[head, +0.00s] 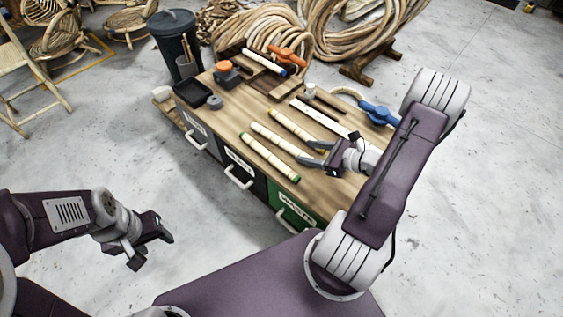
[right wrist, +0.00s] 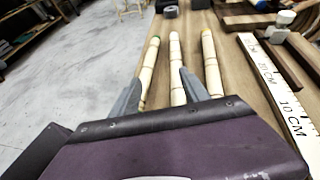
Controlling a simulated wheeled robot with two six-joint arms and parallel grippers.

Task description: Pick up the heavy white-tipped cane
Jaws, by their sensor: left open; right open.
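Three pale canes lie side by side on the wooden bench top. My right gripper (head: 313,153) is open and empty at the right end of the middle cane. In the right wrist view, the middle cane (right wrist: 176,75) runs between the open fingers; contact is not clear. The green-tipped cane (right wrist: 150,65) is left, the other (right wrist: 210,65) right. My left gripper (head: 154,247) is open and empty, away from the bench.
A white ruler (head: 320,117) lies beyond the canes. A black tray (head: 192,94) is at left. Drawers (head: 240,172) front the bench; the near floor is clear.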

